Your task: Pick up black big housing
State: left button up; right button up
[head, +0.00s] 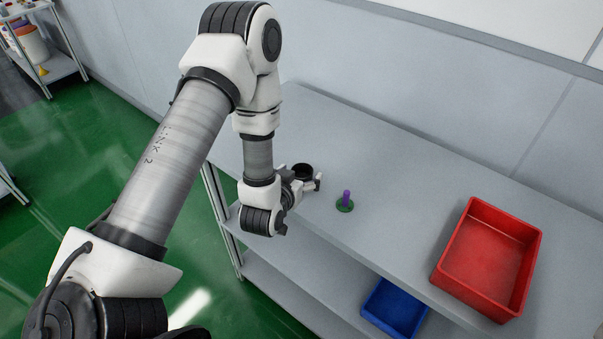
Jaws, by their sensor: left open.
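The black big housing (303,170) is a short dark cylinder standing on the grey table near its left end. My left gripper (309,184) is low over the table, right at the housing's near side. Its jaws are open, with a finger showing to the right of the housing. The lower part of the housing is hidden behind the gripper, and I cannot tell whether they touch. My right gripper is not in view.
A green round base with a purple peg (346,200) stands just right of the gripper. A red bin (463,283) is at the table's right. A blue bin (393,310) sits on the lower shelf. The wall runs behind the table.

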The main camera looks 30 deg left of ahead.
pick_arm(q)
jog(key=shift+d+x, duration=0.1)
jog(key=shift+x, duration=0.5)
jog(key=shift+d+x, duration=0.15)
jog(key=shift+x, duration=0.45)
jog(key=shift+a+f, duration=0.1)
jog(key=shift+a, duration=0.05)
jog(key=shift+s, duration=0.25)
jog(key=shift+c, duration=1.4)
jog(key=shift+s, duration=0.15)
jog(key=c, duration=0.5)
jog(key=shift+c, duration=1.4)
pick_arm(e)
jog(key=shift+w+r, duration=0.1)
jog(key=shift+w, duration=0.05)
